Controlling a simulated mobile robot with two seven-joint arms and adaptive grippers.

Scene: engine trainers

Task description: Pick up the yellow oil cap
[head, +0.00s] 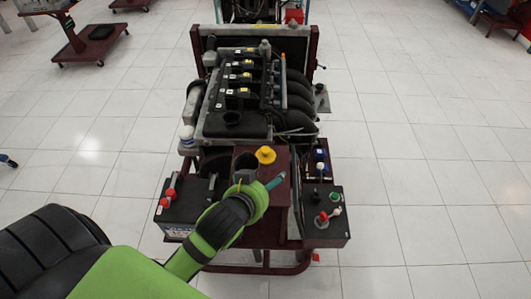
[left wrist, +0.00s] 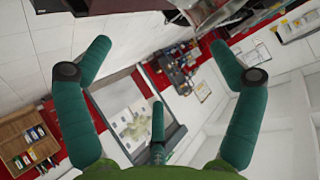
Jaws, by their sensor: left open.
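The yellow oil cap (head: 266,155) sits at the front of the engine trainer (head: 240,95) in the head view, just right of a dark round container (head: 245,161). My left gripper (head: 274,181) is a little nearer to me than the cap, and one teal finger shows there. In the left wrist view the gripper (left wrist: 160,62) has its teal fingers spread wide, with nothing between them. The cap does not show in the left wrist view. My right gripper is in neither view.
A black battery with red caps (head: 184,205) stands left of my gripper. A dark box with red, green and white caps (head: 322,215) stands to the right. Another trainer cart (head: 90,38) is at the far left. The tiled floor (head: 420,170) is clear at right.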

